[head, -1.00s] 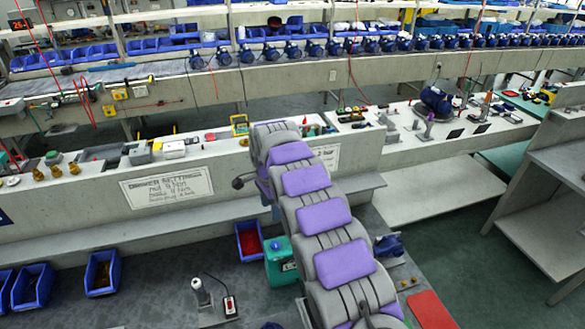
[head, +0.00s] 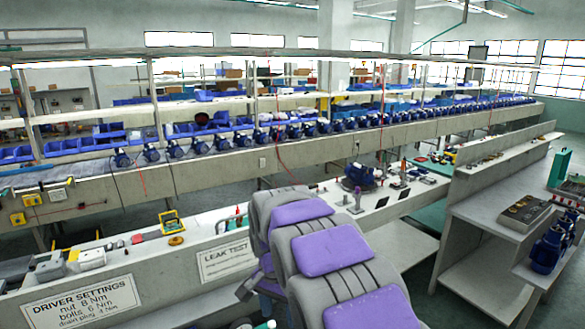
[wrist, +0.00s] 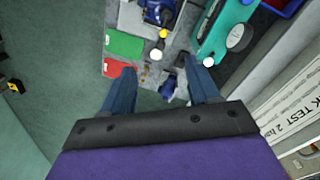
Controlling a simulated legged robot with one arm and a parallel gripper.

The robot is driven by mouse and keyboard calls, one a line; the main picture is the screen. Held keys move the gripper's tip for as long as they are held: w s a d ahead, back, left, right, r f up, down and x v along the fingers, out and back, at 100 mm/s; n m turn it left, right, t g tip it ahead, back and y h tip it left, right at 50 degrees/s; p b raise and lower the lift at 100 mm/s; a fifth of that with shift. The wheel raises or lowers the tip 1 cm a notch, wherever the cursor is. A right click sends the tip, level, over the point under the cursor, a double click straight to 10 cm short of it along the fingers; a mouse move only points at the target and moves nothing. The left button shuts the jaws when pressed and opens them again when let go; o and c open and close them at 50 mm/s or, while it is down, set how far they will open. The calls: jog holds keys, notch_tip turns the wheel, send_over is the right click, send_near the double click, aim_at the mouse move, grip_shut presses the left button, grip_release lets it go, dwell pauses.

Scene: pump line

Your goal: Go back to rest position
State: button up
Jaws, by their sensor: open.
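My gripper (wrist: 162,90) shows in the wrist view with its two blue-grey fingers spread apart. Nothing is held between them. Below it, seen from above, are a blue pump (wrist: 162,10), small brass fittings (wrist: 146,72), a green mat (wrist: 124,43) and a red mat (wrist: 118,67). In the head view my grey and purple arm reaches away from me over the bench; the gripper itself is hidden there.
A long bench with labelled signs (head: 83,303) runs behind my arm. A shelf line carries several blue pumps (head: 223,142). On the right, a grey side bench (head: 490,215) holds a dark tray (head: 526,212) and blue pumps (head: 547,248).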

jog(key=s+d+f+n+b, duration=0.1)
jog(key=s+d, duration=0.4)
jog(key=s, duration=0.6)
jog(key=s+d+f+n+b, duration=0.1)
jog(key=s+d+n, duration=0.2)
jog(key=s, duration=0.9)
jog(key=s+d+f+n+g+b, duration=0.1)
jog(key=s+d+f+n, duration=0.1)
jog(key=s+d, duration=0.7)
jog(key=s, duration=0.3)
jog(key=shift+y, duration=0.3)
